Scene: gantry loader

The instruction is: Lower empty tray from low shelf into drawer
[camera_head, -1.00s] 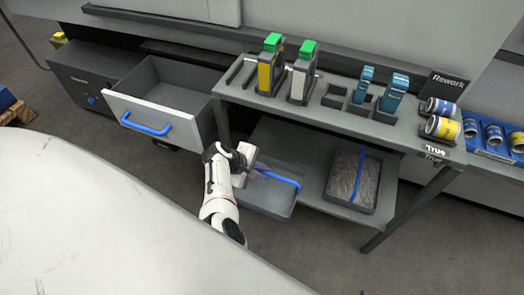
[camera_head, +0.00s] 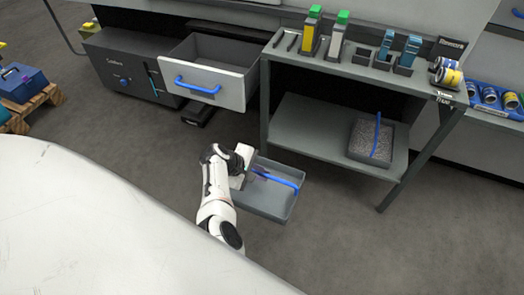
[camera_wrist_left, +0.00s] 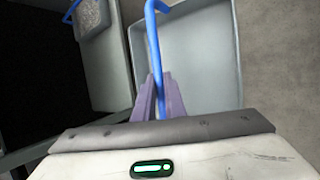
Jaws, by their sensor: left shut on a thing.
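The empty grey tray (camera_head: 266,204) with a blue bar handle hangs in front of the shelf unit, clear of the low shelf. My left gripper (camera_head: 256,172) is shut on the tray's blue handle. In the left wrist view the purple-grey fingers (camera_wrist_left: 160,98) close around the blue bar, and the inside of the tray (camera_wrist_left: 205,60) is bare. The open drawer (camera_head: 205,84), with a light front and blue pull, stands up and to the left of the tray. The low shelf (camera_head: 310,130) is behind the tray. My right gripper is not in view.
A second tray (camera_head: 361,154), filled with grey material, sits on the right of the low shelf. The bench top (camera_head: 340,68) above holds several tools and cans. Open floor (camera_head: 330,225) lies in front.

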